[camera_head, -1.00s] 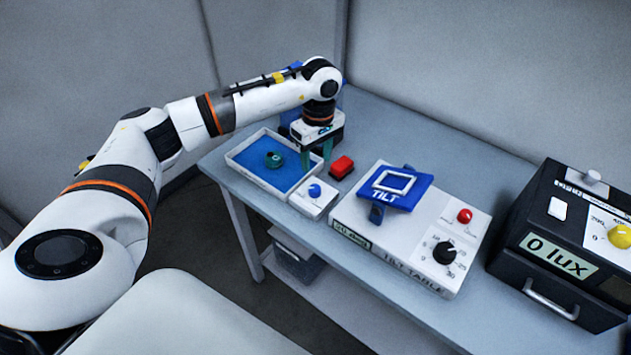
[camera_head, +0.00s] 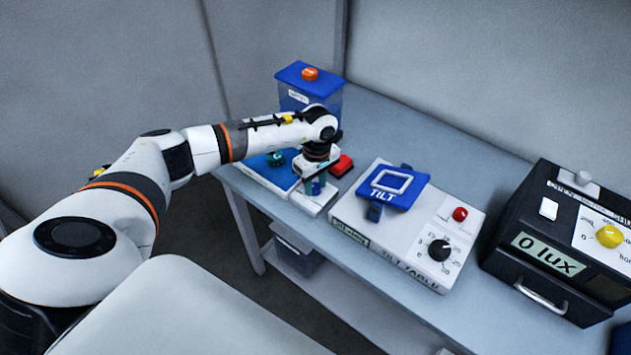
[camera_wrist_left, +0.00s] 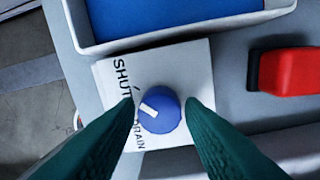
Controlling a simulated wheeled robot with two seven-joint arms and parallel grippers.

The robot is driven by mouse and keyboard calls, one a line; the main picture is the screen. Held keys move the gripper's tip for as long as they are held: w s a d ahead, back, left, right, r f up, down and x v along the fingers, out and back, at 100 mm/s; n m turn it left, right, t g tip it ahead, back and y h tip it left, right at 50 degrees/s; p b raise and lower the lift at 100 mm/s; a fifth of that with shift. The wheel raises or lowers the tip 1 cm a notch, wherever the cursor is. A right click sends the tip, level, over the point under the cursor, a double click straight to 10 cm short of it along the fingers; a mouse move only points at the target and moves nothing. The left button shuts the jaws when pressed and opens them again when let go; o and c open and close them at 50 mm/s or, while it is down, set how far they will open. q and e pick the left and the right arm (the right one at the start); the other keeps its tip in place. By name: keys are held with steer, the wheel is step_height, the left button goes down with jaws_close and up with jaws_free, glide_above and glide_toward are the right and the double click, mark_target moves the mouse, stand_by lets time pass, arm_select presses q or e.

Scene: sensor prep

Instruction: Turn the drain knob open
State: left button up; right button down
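The drain knob (camera_wrist_left: 159,115) is round and blue with a white pointer mark. It sits on a white panel (camera_wrist_left: 187,68) lettered "SHUT" and "DRAIN", partly covered by a finger. In the left wrist view, the mark points to the upper left, toward the "SHUT" lettering. My left gripper (camera_wrist_left: 161,101) is open, with its green fingers on either side of the knob. I cannot tell whether they touch it. In the head view, my left gripper (camera_head: 315,187) points down over the panel and largely hides the knob. My right gripper is not in view.
A blue-floored tray (camera_wrist_left: 190,37) adjoins the panel. A red block (camera_head: 342,165) lies close to the gripper's right. A tilt table (camera_head: 372,233) and a black lux box (camera_head: 537,225) stand farther right. A blue-lidded container (camera_head: 310,97) stands behind the arm.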

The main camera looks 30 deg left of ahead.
arm_select(q)
steer(key=c, duration=0.6)
steer(key=n+b, duration=0.2)
steer(key=n, duration=0.1)
steer(key=shift+f, duration=0.1)
steer(key=n+b, duration=0.2)
steer(key=n, duration=0.2)
steer(key=shift+n, duration=0.4)
steer(key=n+b, duration=0.2)
steer(key=n, duration=0.3)
steer(key=shift+a+h, duration=0.1)
steer(key=shift+h, duration=0.2)
steer(key=n+b, duration=0.1)
steer(key=n, duration=0.4)
steer(key=shift+r, duration=0.2)
